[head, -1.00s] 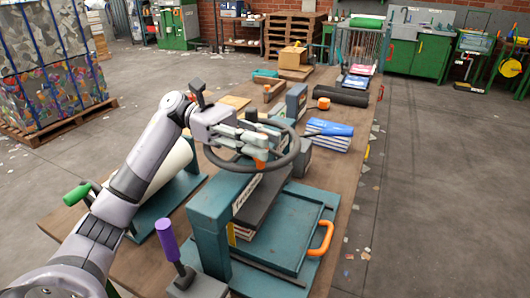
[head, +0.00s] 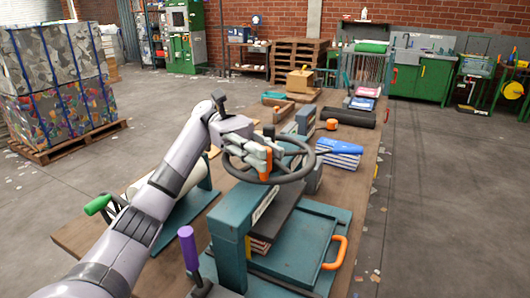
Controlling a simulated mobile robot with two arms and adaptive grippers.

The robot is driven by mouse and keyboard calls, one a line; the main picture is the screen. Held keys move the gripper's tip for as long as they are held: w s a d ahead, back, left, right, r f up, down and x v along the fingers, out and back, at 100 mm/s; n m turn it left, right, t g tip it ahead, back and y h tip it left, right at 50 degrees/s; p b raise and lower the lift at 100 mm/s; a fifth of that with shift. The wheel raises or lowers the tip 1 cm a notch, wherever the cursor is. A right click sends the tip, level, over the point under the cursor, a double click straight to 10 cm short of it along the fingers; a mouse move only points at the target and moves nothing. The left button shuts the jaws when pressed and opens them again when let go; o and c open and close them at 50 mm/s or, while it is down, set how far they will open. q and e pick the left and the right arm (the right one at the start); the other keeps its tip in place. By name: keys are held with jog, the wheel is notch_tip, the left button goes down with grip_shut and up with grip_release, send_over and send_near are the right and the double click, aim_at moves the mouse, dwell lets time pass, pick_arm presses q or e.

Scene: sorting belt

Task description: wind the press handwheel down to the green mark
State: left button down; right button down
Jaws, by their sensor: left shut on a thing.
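The black handwheel (head: 301,174) sits on top of the teal press (head: 229,228) in the middle of the head view. Under the press beam, a dark plate (head: 283,213) lies over a stack of books or papers (head: 259,246). A small yellow strip shows beside the stack, but I cannot make out a green mark. My right gripper is not in view.
A teal tray with an orange handle (head: 335,252) lies at the press's right. A purple-handled lever (head: 188,248) stands in front. Blue-and-white books (head: 339,155) and a black roll (head: 350,118) lie farther back on the wooden bench (head: 361,175). The floor to the right is mostly clear.

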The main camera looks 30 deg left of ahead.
pick_arm(q)
jog(key=c, duration=1.3)
grip_release()
jog(key=shift+a, duration=0.1)
jog(key=shift+c, duration=0.2)
notch_tip(320, 180, up, 10)
jog(key=shift+r, duration=0.1)
